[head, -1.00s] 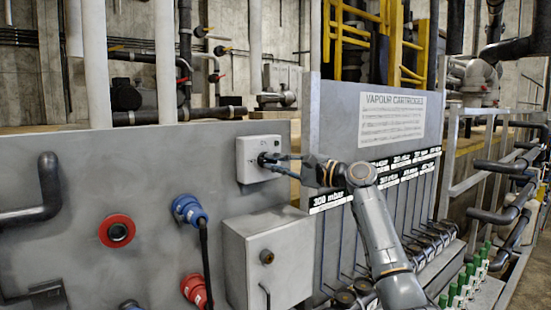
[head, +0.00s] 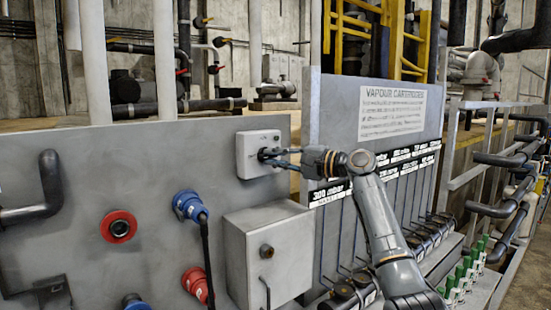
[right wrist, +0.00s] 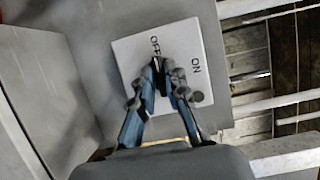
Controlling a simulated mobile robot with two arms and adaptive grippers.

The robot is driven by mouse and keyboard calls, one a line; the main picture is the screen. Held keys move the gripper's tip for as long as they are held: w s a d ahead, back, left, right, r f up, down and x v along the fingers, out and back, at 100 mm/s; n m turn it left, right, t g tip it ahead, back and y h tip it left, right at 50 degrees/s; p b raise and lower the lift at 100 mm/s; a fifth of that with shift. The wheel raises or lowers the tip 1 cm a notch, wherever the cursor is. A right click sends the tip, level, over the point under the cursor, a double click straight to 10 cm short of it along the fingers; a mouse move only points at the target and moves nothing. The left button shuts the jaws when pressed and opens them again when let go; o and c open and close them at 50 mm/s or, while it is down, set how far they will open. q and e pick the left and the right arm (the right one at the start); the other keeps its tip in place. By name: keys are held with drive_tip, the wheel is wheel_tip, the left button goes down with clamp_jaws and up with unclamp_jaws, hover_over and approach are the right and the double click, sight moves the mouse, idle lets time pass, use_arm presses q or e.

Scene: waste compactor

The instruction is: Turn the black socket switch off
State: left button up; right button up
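The black switch sits on a light grey square box (head: 245,150) on the grey panel. The box face (right wrist: 128,52) carries the words OFF and ON in the right wrist view. My right gripper (head: 264,153) reaches the box from the right, its tips at the switch. In the right wrist view its fingertips (right wrist: 161,64) are close together around a dark piece just below OFF, left of ON. The fingers hide most of the switch, so its exact angle is unclear. My left gripper is not in view.
A grey cabinet (head: 265,255) juts out below the box. A blue plug with cable (head: 188,206), a red socket (head: 119,227) and a red plug (head: 196,284) are on the panel at left. The vapour cartridges unit (head: 335,110) stands right of the box.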

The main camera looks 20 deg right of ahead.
drive_tip(key=shift+o, duration=1.4)
drive_tip(key=shift+w, duration=0.1)
drive_tip(key=shift+d, duration=0.1)
drive_tip(key=v, duration=1.2)
